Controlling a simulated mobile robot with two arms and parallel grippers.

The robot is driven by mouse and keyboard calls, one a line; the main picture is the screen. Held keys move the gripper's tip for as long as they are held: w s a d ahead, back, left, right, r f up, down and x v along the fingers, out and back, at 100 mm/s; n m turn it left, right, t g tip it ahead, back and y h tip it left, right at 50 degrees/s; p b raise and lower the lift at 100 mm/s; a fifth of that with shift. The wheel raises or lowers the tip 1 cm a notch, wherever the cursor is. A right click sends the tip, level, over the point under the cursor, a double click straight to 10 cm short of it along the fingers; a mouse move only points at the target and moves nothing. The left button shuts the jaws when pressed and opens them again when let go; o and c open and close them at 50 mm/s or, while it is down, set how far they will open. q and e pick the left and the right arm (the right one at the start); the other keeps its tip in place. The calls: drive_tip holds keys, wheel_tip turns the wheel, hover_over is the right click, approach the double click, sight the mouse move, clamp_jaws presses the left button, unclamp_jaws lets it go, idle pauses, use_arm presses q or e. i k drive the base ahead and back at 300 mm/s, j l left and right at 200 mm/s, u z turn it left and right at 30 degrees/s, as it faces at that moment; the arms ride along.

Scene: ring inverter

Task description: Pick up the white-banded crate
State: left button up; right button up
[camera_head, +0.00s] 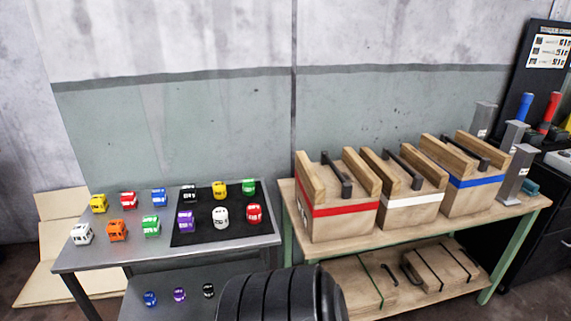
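The white-banded crate (411,200) stands upright on the wooden top of a workbench, the middle one of three crates in a row. It is light wood with a white band across its front, raised wooden sides and a dark bar handle (402,166) on top. Its left side is partly hidden by the red-banded crate. Neither of my grippers is in view.
The red-banded crate (339,211) stands close on its left, the blue-banded crate (475,183) close on its right. More crates lie on the lower shelf (345,266). A metal table (122,257) at left holds several toy cars. Grey metal posts (515,170) stand at the bench's right end.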

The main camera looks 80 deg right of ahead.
sight(413, 187)
drive_tip(key=z, duration=3.5)
